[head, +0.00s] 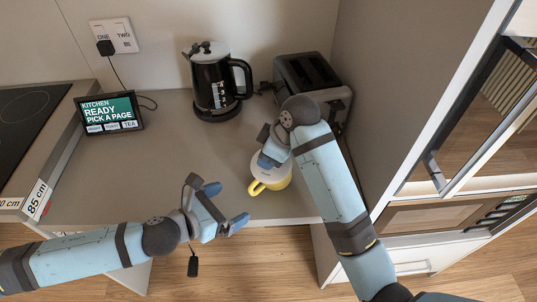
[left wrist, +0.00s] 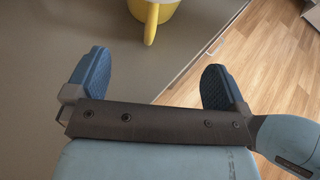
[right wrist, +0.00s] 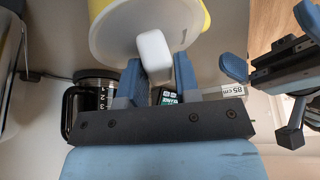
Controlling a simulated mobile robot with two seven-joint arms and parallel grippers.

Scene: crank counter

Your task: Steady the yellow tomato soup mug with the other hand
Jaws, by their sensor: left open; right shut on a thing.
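The yellow mug (head: 283,184) stands near the counter's front edge, its yellow handle (head: 255,187) pointing to the front left. A pale round lid or top (right wrist: 117,38) with a white knob (right wrist: 152,55) covers it. My right gripper (head: 270,150) is above the mug, shut on the white knob, which sits between its blue fingers in the right wrist view (right wrist: 158,76). My left gripper (head: 227,205) is open and empty, to the left of the mug and apart from it. In the left wrist view, the handle (left wrist: 151,25) is beyond the open fingers (left wrist: 155,80).
A black kettle (head: 214,85) and a dark toaster (head: 308,78) stand at the back. A small screen (head: 110,113) stands at the left, near a hob (head: 25,115). A tall cabinet side (head: 400,80) bounds the counter on the right. The middle of the counter (head: 180,150) is clear.

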